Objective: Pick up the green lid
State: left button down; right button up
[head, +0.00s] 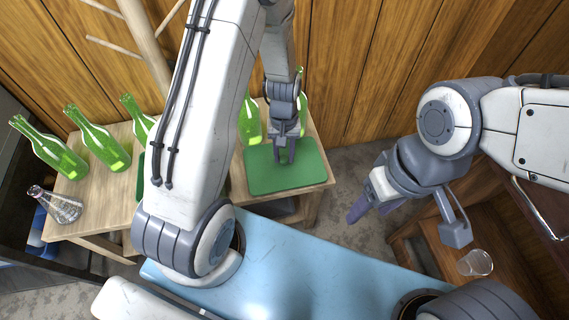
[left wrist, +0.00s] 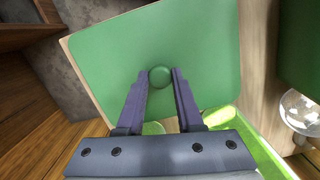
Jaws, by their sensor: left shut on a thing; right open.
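The green lid (left wrist: 160,76) is a small round disc, seen in the left wrist view between the tips of my left gripper (left wrist: 160,80). The fingers are shut on it. Under it is a flat green mat (left wrist: 110,60), which also shows in the head view (head: 262,178) on the right end of the wooden table. In the head view my left gripper (head: 284,155) points down over this mat, and the lid cannot be made out there. Whether the lid touches the mat is unclear. My right gripper (head: 368,207) is open and empty, away to the right.
Several green bottles (head: 97,138) stand on the wooden table (head: 85,215), two of them close to my left gripper. A clear flask (head: 60,206) is at the table's left end. A clear glass (head: 475,263) stands on a wooden shelf at the right.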

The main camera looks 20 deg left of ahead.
pick_arm(q)
jog(key=shift+s+d+r, duration=0.15)
jog(key=shift+s+r, duration=0.05)
jog(key=shift+r, duration=0.15)
jog(key=s+d+r+p, duration=0.5)
jog(key=s+d+r, duration=0.2)
jog(key=s, duration=0.4)
jog(key=shift+d+r+p, duration=0.15)
jog(key=shift+d+p, duration=0.15)
jog(key=shift+p, duration=0.1)
notch_tip(320, 180, up, 4)
jog(key=p, duration=0.4)
jog(key=shift+d, duration=0.1)
dwell(0.4)
